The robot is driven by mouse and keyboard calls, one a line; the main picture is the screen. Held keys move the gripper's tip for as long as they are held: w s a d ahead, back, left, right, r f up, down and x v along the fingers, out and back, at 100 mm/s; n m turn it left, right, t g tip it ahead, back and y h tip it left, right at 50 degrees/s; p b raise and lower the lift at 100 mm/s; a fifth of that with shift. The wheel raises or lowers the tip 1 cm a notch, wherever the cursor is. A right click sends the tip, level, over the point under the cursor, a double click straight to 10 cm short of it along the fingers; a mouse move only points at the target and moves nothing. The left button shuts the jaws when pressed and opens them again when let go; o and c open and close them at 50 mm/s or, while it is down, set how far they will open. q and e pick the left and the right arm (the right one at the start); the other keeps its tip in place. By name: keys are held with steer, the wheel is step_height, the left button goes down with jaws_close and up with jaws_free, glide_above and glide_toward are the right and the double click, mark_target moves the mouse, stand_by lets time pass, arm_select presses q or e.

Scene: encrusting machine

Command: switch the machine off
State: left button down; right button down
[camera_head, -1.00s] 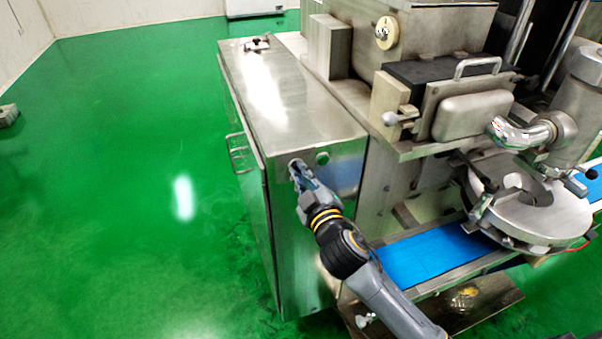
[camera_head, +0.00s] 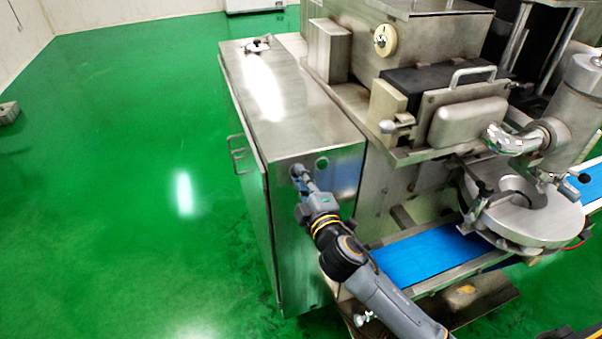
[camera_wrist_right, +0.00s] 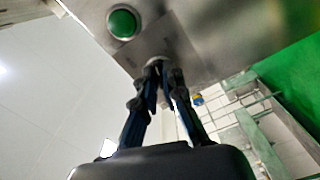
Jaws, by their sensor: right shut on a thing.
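The machine's steel cabinet (camera_head: 295,120) has a control panel on its front upper edge. A small rotary switch (camera_head: 295,169) sits on this panel, mostly hidden by my fingers. My right gripper (camera_head: 302,178) is shut on the switch. In the right wrist view, the fingertips of my right gripper (camera_wrist_right: 166,70) close in on the switch (camera_wrist_right: 154,62) at the panel. The button looks green in the wrist view (camera_wrist_right: 122,23). My left gripper is not in view.
The encrusting machine's body (camera_head: 430,45) rises to the right of the cabinet. A blue conveyor belt (camera_head: 425,255) and a round metal disc unit (camera_head: 530,215) are right of my right arm. Green floor (camera_head: 130,190) lies open to the left.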

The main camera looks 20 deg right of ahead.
steer(key=n+p, duration=0.4)
steer(key=n, duration=0.7)
steer(key=shift+p, duration=0.4)
steer(key=shift+n, duration=0.4)
steer(key=c, duration=1.4)
jaws_free()
steer(key=shift+c, duration=0.2)
steer(key=s, duration=1.2)
steer(key=shift+d, duration=0.2)
